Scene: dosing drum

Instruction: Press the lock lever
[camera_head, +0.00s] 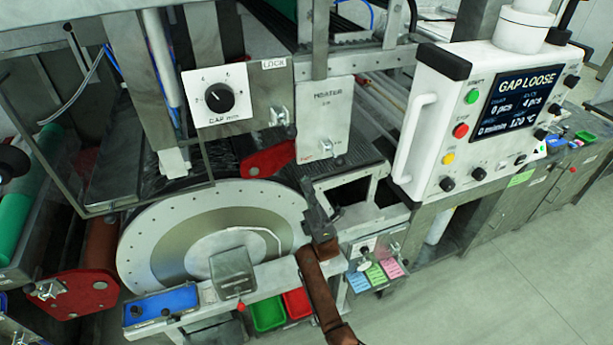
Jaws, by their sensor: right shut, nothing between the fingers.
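The LOCK label (273,64) is on the grey machine front, right of the white gap dial plate (216,96). Below it a small metal lever (278,116) sticks out from the panel; I take it as the lock lever. My right gripper (317,222) is dark, shut and empty. It is at the right edge of the large round drum (210,245), well below and a little right of the lever, apart from it. Its brown arm comes up from the bottom. My left gripper does not show.
The heater box (325,117) with its own small switch stands right of the lever. A white control panel (485,120) reads "GAP LOOSE". Red (297,303) and green (268,312) trays and a blue tray (161,305) sit low in front. Open floor lies at right.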

